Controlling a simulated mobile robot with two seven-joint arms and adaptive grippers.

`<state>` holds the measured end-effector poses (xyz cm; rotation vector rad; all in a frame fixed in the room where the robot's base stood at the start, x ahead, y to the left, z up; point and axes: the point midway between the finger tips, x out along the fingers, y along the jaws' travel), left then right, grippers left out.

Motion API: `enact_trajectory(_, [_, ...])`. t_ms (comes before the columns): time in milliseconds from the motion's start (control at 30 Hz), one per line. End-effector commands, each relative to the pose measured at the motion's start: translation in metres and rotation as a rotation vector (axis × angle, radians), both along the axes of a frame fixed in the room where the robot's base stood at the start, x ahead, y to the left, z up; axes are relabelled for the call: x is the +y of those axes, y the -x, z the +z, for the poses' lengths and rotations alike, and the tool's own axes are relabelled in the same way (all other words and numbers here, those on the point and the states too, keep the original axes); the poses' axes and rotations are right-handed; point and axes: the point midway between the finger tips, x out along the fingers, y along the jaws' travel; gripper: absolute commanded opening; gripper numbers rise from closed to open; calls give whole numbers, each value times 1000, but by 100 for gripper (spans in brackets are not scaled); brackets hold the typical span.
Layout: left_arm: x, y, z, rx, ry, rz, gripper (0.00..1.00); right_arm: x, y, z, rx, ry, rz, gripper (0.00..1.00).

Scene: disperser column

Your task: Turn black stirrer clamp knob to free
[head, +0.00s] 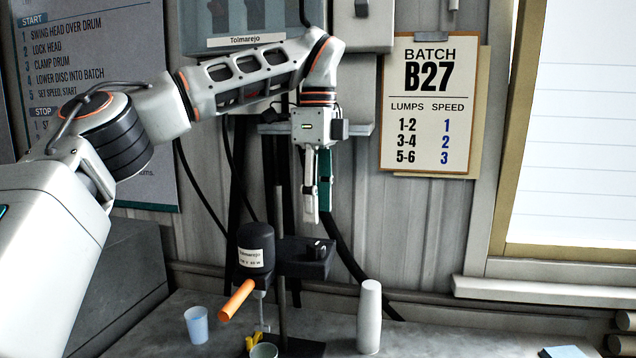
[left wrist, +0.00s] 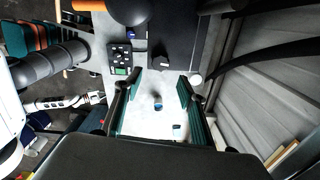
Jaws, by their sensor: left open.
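The stirrer's black motor head (head: 256,250), with a white label, is mounted beside a thin upright post (head: 281,225). A black clamp block (head: 298,262) sits at the post, right of the motor head. A small dark knob (head: 319,247) shows on top of the block; its turned angle is too small to read. My left gripper (head: 318,215) hangs fingers down above the knob, apart from it. In the left wrist view the left gripper (left wrist: 160,92) is open, with nothing held between its fingers.
An orange handle (head: 237,299) sticks out below the motor head. A blue cup (head: 196,325) stands left on the bench, and a pale cylinder (head: 369,317) stands right. Dark cables hang behind the post. A batch sign (head: 429,104) hangs on the wall.

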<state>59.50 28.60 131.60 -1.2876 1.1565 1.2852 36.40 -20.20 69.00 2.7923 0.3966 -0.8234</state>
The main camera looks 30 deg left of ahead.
Motion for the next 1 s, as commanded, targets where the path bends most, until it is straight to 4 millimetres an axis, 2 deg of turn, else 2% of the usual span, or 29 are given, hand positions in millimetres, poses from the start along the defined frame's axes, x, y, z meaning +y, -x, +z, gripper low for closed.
enact_trajectory(100, [0,0,23,-3,-1,3,40,0,0,0,0,0,0,0])
enact_trajectory(300, [0,0,40,-1,-1,2,40,0,0,0,0,-1,-1,0])
enact_trajectory(1000, [0,0,44,0,0,0,40,1,-1,1,-2,-3,-1,0])
